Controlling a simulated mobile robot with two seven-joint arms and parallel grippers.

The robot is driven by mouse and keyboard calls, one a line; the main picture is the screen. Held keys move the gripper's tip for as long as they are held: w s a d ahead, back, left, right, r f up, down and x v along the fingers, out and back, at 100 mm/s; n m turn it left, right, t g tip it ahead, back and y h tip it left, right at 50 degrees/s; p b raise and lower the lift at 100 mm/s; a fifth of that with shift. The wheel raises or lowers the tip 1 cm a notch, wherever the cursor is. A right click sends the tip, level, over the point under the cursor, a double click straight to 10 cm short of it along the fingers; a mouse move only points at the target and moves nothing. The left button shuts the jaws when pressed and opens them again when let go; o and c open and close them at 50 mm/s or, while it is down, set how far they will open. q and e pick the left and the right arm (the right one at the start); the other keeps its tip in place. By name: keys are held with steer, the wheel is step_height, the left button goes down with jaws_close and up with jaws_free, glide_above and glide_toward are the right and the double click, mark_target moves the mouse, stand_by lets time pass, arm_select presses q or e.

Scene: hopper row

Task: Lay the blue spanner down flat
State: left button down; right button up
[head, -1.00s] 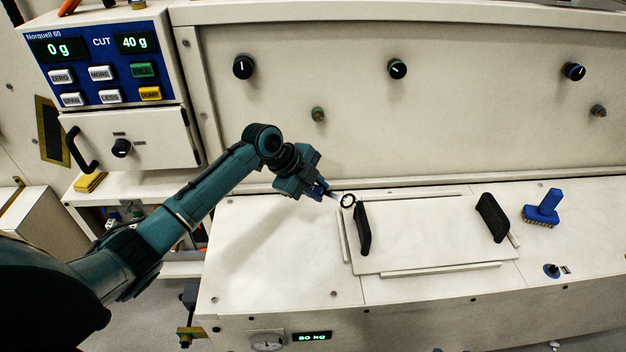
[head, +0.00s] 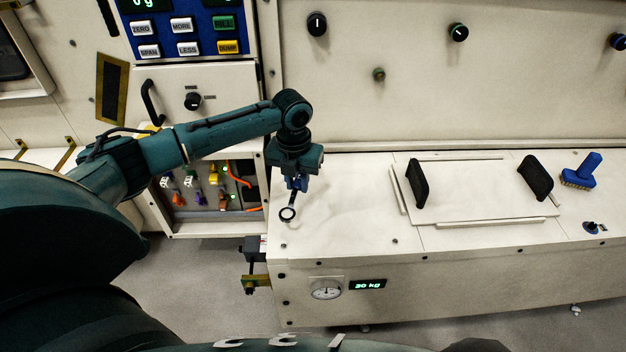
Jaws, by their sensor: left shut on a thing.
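My left gripper (head: 296,178) is shut on the blue spanner, over the left end of the pale bench top (head: 345,205). The spanner's dark ring end (head: 288,213) sticks out below the jaws, towards the front left corner of the bench. Its shaft slants a little in the picture, and a bit of blue shows at the jaws. The jaws hide the rest of it. I cannot tell whether the ring touches the bench top. My right gripper is not in view.
A lid panel with two black handles (head: 417,184) (head: 535,177) lies on the bench between low rails. An open compartment with coloured plugs (head: 205,187) lies left of the bench. Bare bench top lies left of the panel.

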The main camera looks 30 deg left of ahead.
arm_select(q)
steer(key=shift+s+a, duration=0.15)
steer(key=shift+s, duration=0.05)
steer(key=shift+r, duration=0.1)
steer(key=shift+r+p, duration=0.3)
steer(key=shift+p, duration=0.6)
steer(key=shift+f+b, duration=1.4)
steer(key=shift+f, duration=2)
steer(key=shift+f, duration=0.2)
steer(key=shift+f, duration=0.45)
steer(key=c, duration=1.2)
jaws_free()
